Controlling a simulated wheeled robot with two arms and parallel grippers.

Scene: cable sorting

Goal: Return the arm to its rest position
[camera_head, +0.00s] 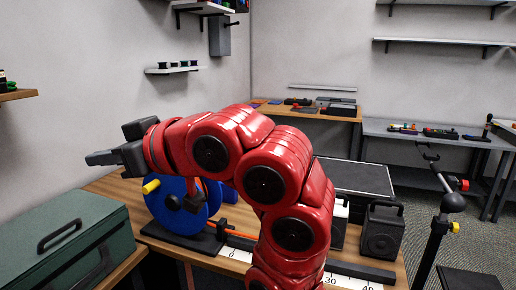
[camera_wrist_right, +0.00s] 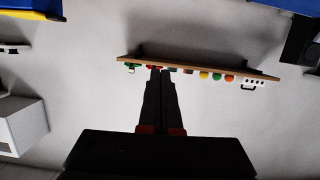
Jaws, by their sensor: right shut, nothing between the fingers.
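My right arm, red with black joints, bends across the middle of the head view. Its right gripper (camera_head: 101,158) points left, in the air above the green toolbox. In the right wrist view the two black fingers of the gripper (camera_wrist_right: 161,72) lie together, with nothing between them. My left gripper is not in view. A blue cable reel (camera_head: 170,207) with a yellow handle stands on the workbench behind and below the arm, partly hidden by it.
A green toolbox (camera_head: 60,245) stands at the lower left. A measuring strip (camera_head: 345,282) runs along the bench front. Black boxes (camera_head: 381,232) stand right of the arm. A wall shelf with colored items (camera_wrist_right: 195,68) shows beyond the fingers. The air left of the gripper looks clear.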

